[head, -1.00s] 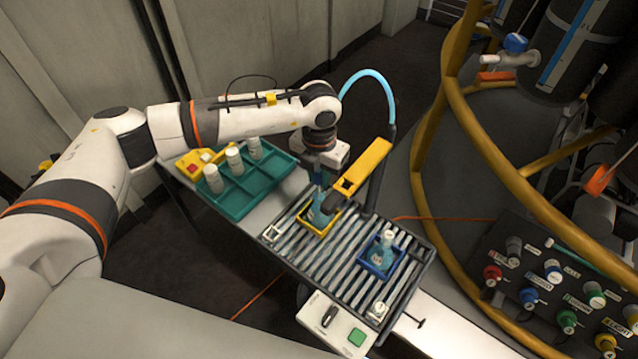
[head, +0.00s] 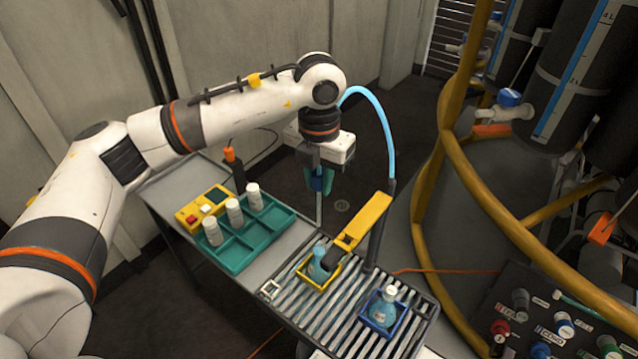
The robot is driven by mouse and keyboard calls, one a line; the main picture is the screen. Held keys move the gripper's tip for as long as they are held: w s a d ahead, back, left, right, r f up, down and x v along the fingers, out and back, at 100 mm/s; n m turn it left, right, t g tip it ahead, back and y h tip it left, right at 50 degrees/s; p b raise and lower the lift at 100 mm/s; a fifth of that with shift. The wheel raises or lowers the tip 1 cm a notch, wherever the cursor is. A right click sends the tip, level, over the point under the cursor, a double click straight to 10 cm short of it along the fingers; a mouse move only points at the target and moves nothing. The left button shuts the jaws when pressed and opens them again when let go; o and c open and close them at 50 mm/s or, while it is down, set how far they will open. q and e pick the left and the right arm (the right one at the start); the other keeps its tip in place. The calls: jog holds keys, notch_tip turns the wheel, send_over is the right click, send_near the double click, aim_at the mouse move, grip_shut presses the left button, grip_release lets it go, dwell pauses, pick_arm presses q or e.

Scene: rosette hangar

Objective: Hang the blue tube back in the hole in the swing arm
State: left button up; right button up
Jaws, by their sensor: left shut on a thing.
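My left gripper (head: 321,184) is shut on the end of the blue tube, fingers pointing down. It is raised above and behind the swing arm, clear of it. The blue tube (head: 371,100) arcs from the dark post at the right over towards my wrist, and part of it is hidden behind the wrist. A thin pale end piece (head: 319,210) hangs straight down below the fingers. The yellow swing arm (head: 361,222) slants from the post down to a dark end over a bottle in a yellow frame. Its hole cannot be made out. My right gripper is out of view.
A teal tray (head: 240,259) holds white-capped bottles at the left. A yellow railing (head: 480,170) curves along the right.

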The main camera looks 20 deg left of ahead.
pick_arm(q)
notch_tip(320, 180, up, 12)
jog(key=p, duration=0.6)
jog(key=shift+f, duration=0.2)
dwell(1.1)
jog(key=s+d+f+p, duration=0.2)
jog(key=s+d+p, duration=0.5)
jog(key=p, duration=0.4)
jog(key=shift+d+f+p, duration=0.15)
jog(key=shift+f+p, duration=0.05)
jog(key=shift+p, duration=0.15)
jog(key=shift+f, duration=0.1)
dwell(0.4)
